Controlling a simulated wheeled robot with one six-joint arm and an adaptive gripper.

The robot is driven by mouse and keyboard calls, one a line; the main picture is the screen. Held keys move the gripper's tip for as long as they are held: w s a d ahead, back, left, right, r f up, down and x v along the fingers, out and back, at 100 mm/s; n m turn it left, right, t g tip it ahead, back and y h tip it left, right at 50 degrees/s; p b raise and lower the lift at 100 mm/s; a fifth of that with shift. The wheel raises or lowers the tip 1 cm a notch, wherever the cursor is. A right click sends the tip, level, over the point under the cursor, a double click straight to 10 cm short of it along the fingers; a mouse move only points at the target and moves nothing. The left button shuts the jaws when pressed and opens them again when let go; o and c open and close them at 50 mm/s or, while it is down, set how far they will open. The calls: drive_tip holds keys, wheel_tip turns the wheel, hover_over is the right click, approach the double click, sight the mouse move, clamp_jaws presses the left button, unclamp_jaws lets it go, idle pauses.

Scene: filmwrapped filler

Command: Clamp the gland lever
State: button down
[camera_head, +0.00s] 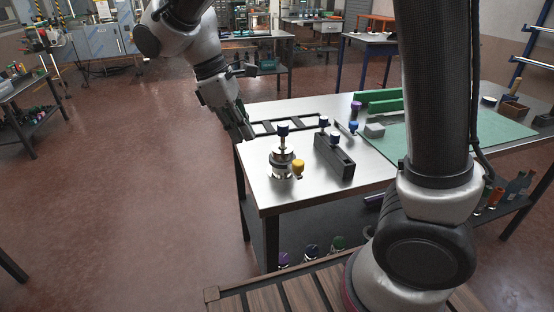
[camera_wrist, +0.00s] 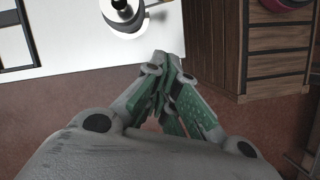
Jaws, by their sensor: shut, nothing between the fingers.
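The fixture (camera_wrist: 126,14) also shows at the top of the wrist view, partly cut off. My gripper (camera_head: 245,136) is beside the table's left edge, apart from the fixture. Its green-padded fingers (camera_wrist: 168,62) meet at the tips in the wrist view and hold nothing.
A dark block (camera_head: 335,157) with blue-knobbed pieces stands right of the fixture. A black rack frame (camera_head: 285,126) lies behind it. A green mat (camera_head: 485,130) covers the table's right part. Bottles stand on the shelf below. Floor left of the table is clear.

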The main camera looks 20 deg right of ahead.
sight(296, 166)
drive_tip(key=shift+d+r+n, duration=0.3)
drive_tip(key=shift+r+n, duration=0.3)
drive_tip(key=shift+r, duration=0.2)
drive_tip(key=x, duration=0.3)
drive_tip(key=d+x, duration=0.1)
drive_tip(key=x, duration=0.3)
drive_tip(key=d+r+x, duration=0.1)
drive_tip(key=x, duration=0.3)
drive_tip(key=shift+s+d, duration=0.25)
drive_tip(key=shift+s, duration=0.05)
drive_tip(key=shift+s+d+f, duration=0.1)
drive_tip(key=shift+s+d, duration=0.1)
drive_tip(key=shift+d, duration=0.5)
